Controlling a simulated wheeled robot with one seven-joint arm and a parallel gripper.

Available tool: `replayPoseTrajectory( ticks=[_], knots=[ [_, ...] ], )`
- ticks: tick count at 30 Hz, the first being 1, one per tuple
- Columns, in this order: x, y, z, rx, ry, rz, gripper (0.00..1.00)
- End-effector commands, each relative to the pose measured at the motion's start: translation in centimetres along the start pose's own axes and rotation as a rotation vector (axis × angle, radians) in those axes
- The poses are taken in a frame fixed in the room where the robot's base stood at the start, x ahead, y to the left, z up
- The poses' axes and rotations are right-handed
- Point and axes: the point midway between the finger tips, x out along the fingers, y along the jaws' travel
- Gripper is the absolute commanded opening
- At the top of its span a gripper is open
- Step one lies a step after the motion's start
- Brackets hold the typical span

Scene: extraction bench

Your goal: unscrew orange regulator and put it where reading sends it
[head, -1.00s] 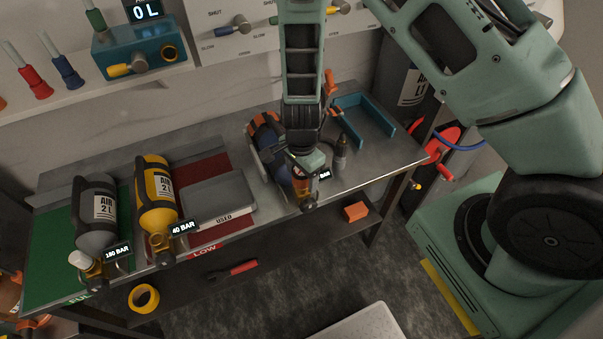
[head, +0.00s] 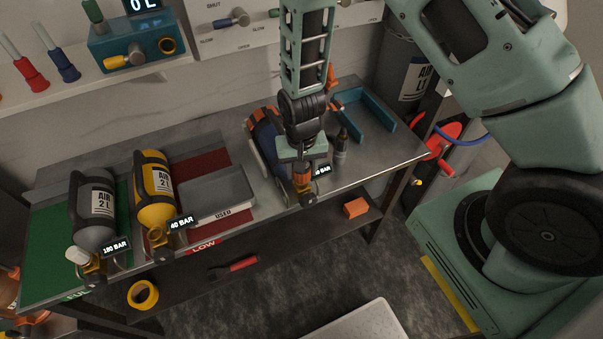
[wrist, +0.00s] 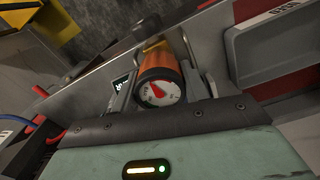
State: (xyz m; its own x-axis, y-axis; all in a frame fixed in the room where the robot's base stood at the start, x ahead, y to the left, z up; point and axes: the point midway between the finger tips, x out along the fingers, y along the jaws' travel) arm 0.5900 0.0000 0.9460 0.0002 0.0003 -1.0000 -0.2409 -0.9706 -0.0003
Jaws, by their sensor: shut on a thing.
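The orange regulator (wrist: 158,66) sits between the fingers of my gripper (wrist: 172,80) in the wrist view, and the jaws are shut on it. Its round white gauge (wrist: 160,92) has a red needle; I cannot read the value. In the head view the regulator (head: 302,182) shows below my gripper (head: 303,168), at the front end of a blue cylinder (head: 266,133) lying in a cradle. Its small display (head: 321,170) is partly hidden. The grey tray marked USED (head: 222,213) lies left of it. The green FULL area (head: 45,245) and red LOW area (head: 215,160) are farther left.
A grey cylinder with a 180 BAR tag (head: 92,208) lies on green. A yellow cylinder with a 40 BAR tag (head: 153,190) lies left of the red area.

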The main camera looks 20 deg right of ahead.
Motion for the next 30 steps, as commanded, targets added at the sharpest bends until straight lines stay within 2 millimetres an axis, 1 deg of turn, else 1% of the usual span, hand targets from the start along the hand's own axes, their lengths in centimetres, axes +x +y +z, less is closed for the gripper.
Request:
replayPoseTrajectory(
  ticks=[1,3,8,9,12,15,19,25,26,27,28,30],
  knots=[
    [0.09,0.01,-0.02,-0.117,0.0,-0.001,0.18],
    [0.07,0.0,0.0,-0.294,0.0,-0.001,0.18],
    [0.0,0.04,0.0,-0.693,-0.001,0.0,0.18],
    [-0.02,0.02,0.01,-0.795,-0.001,0.0,0.18],
    [-0.09,0.02,0.02,-1.038,-0.001,-0.001,0.18],
    [-0.12,0.05,0.02,-1.226,-0.002,0.0,0.18],
    [-0.1,0.01,0.03,-1.335,-0.001,0.0,0.18],
    [-0.08,0.01,0.03,-1.339,-0.001,0.0,0.18],
    [-0.08,0.01,0.03,-1.338,-0.001,0.0,0.51],
    [-0.08,0.01,0.03,-1.338,-0.001,0.0,0.62],
    [-0.08,0.01,0.03,-1.337,-0.001,0.0,0.67],
    [-0.08,0.01,0.03,-1.336,-0.001,0.0,0.67]
  ],
)
